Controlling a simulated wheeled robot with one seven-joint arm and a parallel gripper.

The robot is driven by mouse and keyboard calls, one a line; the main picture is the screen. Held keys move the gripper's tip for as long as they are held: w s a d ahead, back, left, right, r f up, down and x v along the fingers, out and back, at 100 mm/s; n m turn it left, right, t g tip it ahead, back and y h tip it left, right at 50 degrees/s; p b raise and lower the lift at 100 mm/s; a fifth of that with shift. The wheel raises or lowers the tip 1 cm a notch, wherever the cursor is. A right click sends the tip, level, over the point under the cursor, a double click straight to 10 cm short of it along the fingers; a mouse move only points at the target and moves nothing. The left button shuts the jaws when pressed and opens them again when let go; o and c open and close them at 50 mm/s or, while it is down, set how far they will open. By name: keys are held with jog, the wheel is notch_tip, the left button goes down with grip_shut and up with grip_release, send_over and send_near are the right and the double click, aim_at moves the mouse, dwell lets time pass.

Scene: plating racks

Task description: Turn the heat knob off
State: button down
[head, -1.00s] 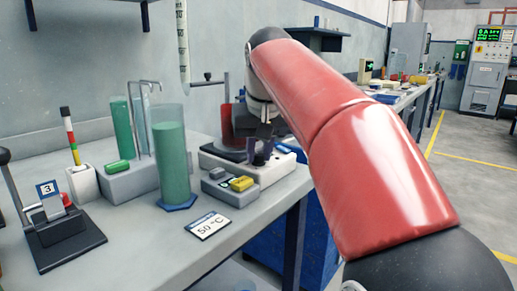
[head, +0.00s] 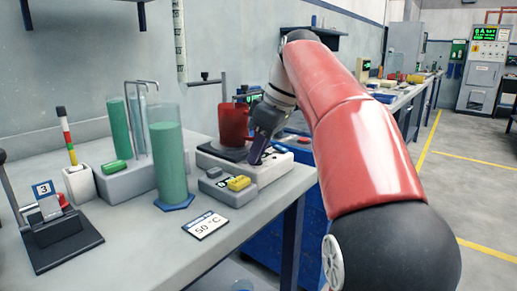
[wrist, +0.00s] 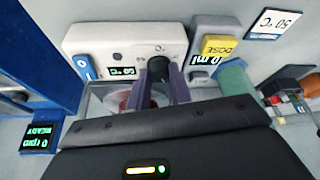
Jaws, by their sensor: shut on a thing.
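The hotplate is a white box (head: 272,172) on the bench, with a dark top plate and a red beaker (head: 233,122) on it. It also shows upside down in the wrist view (wrist: 105,42). Its black heat knob (wrist: 158,66) is on the front panel, with a small green display (wrist: 122,71) and a blue switch (wrist: 85,66) beside it. My gripper (wrist: 157,77) has its purple fingers closed on the knob's two sides. In the head view my gripper (head: 258,156) reaches down to the front panel and hides the knob. The display's digits are too small to read surely.
A grey box with a yellow dose button (head: 239,183) stands close left of the hotplate. A tall green cylinder (head: 168,160) and a 50 °C card (head: 206,225) are further left. The bench front is mostly clear.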

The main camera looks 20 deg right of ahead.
jog(key=shift+w+n+g+y, duration=0.1)
jog(key=shift+n+g+y, duration=0.35)
jog(key=shift+n, duration=1.25)
jog(key=shift+g, duration=0.25)
jog(key=c, duration=1.5)
grip_release()
jog(key=shift+c, duration=0.2)
